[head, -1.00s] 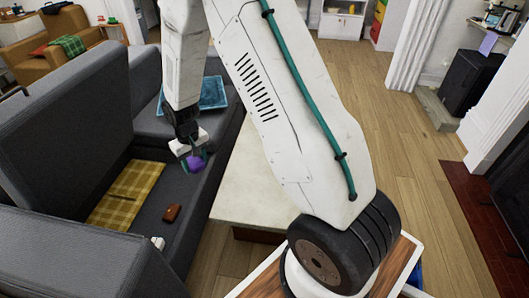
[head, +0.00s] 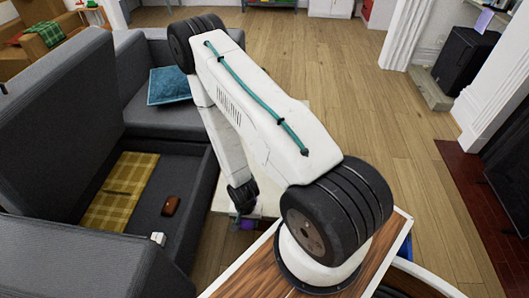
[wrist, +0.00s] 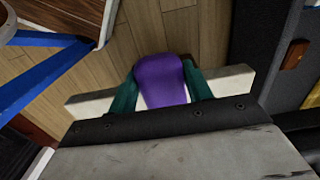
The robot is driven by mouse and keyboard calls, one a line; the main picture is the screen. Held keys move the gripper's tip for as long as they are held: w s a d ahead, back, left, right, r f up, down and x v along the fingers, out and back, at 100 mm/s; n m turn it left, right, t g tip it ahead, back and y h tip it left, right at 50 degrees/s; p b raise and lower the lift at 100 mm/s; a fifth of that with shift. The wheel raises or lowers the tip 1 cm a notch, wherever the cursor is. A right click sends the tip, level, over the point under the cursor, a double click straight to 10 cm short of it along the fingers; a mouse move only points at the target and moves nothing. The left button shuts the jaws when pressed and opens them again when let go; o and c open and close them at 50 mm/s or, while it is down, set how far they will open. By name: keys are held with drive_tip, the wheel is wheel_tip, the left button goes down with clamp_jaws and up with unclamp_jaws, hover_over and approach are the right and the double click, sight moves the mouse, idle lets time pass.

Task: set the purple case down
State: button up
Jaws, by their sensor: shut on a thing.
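The purple case (wrist: 162,80) is held between the two green fingers of my gripper (wrist: 160,92) in the wrist view. My gripper is shut on it. In the head view the case (head: 247,224) shows only as a small purple patch below the dark wrist of my gripper (head: 244,220), partly hidden by my arm. The gripper points down near the pale low table (head: 222,198), beside the wood-topped surface at the front. Wooden floor shows beyond the case in the wrist view. I cannot tell how high the case is above anything.
A grey sofa (head: 130,262) stands at the left, with a yellow plaid cloth (head: 118,192), a brown wallet (head: 171,206) and a small white object (head: 158,238). A teal cushion (head: 169,86) lies farther back. Wooden floor (head: 350,105) is open at the back and right.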

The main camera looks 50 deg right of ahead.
drive_tip(key=w+d, duration=0.2)
drive_tip(key=w, duration=0.2)
drive_tip(key=w+d+f, duration=0.1)
drive_tip(key=w+d, duration=0.2)
drive_tip(key=w, duration=0.1)
drive_tip(key=w+d, duration=0.2)
drive_tip(key=w, duration=0.3)
drive_tip(key=shift+d+f, duration=0.25)
drive_tip(key=shift+d, duration=0.15)
drive_tip(key=shift+w+d+f, duration=0.1)
drive_tip(key=shift+w+f, duration=0.05)
drive_tip(key=shift+f, duration=1.65)
drive_tip(key=o, duration=1)
drive_tip(key=shift+f, duration=0.1)
